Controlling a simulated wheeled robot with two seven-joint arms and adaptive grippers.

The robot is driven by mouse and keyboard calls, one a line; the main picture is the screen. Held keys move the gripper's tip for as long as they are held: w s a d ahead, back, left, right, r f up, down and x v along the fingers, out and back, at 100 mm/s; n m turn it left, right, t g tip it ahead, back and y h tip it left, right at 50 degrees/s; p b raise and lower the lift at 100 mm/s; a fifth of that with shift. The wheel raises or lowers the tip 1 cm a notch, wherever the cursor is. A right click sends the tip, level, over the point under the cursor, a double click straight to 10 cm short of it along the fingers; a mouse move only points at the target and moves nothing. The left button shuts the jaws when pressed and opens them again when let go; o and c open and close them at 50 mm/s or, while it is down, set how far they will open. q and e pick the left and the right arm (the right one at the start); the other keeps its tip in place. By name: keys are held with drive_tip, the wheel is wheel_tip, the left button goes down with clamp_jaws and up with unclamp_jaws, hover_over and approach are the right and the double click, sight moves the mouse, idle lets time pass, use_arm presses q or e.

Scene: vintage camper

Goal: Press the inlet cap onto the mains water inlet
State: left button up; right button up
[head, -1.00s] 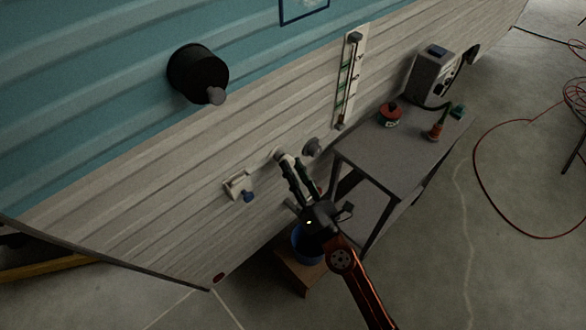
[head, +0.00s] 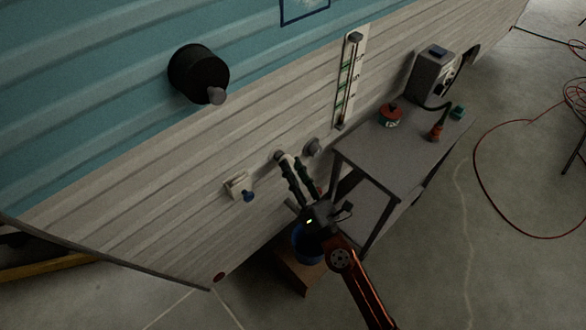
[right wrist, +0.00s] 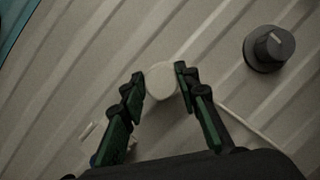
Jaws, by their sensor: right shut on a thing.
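My right gripper (head: 294,160) reaches the cream side wall of the camper from below. In the right wrist view its fingers (right wrist: 162,84) are shut on a round white cap (right wrist: 161,77), seen from its flat outer face. A small pale part of the cap (head: 279,155) also shows at the fingertips in the head view. The cap is at or very near the wall; I cannot tell whether it touches an inlet. The inlet itself is not visible and may be hidden behind the cap. My left gripper is not in view.
A grey round knob (head: 312,147) sits on the wall just right of the fingers. A grey table (head: 382,155) stands close at the right. A blue bucket (head: 306,246) is below the gripper.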

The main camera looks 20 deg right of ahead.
drive_tip(key=shift+w+a, duration=0.1)
drive_tip(key=shift+w, duration=0.15)
drive_tip(key=o, duration=1.1)
drive_tip(key=v, duration=1.2)
drive_tip(key=shift+w, duration=0.1)
